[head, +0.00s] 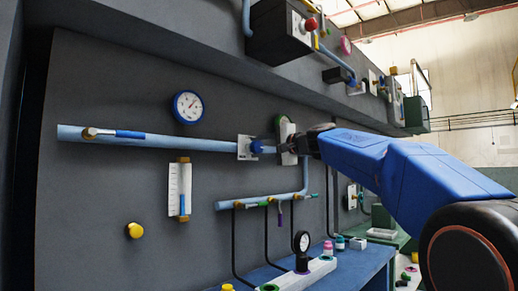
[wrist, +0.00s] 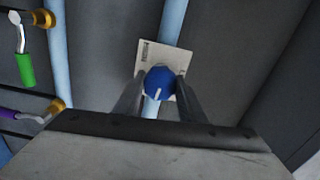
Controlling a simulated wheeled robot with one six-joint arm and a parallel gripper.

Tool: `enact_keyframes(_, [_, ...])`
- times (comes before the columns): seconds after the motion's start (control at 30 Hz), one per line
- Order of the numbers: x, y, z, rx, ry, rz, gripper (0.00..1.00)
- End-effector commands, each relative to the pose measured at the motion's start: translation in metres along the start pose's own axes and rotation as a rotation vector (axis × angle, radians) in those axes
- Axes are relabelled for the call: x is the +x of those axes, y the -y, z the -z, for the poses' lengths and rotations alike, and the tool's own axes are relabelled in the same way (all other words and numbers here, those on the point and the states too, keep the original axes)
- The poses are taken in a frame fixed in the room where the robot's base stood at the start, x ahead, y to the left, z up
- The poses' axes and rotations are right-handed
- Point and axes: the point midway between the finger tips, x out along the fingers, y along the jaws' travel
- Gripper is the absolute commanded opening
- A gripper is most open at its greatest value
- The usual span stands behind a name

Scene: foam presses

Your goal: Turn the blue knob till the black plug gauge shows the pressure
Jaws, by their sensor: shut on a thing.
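The blue knob (head: 256,147) sits on a pale square plate on the light blue pipe. In the wrist view the knob (wrist: 159,80) is between the two fingers of my gripper (wrist: 160,86), which is shut on it. A white mark on the knob points toward the bottom of that view. In the head view my gripper (head: 272,147) reaches the knob from the right. The black plug gauge (head: 303,241) stands upright on a white block with coloured sockets on the bench. Its dial is white, but its needle is too small to read.
A blue-rimmed gauge (head: 188,107) hangs on the dark panel above the pipe. A blue-handled valve (head: 115,133) is at the left. Smaller valves with coloured handles line the lower pipe (head: 262,198). A yellow knob (head: 135,230) sits low at left; a sight tube (head: 180,188) stands beside it.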

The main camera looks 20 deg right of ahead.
Motion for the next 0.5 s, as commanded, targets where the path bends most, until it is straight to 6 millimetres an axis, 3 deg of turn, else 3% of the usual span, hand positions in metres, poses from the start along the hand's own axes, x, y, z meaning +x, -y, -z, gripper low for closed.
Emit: enact_keyframes(0.5, [0.0002,-0.0021,0.0002,0.364,0.000,-0.003,0.14])
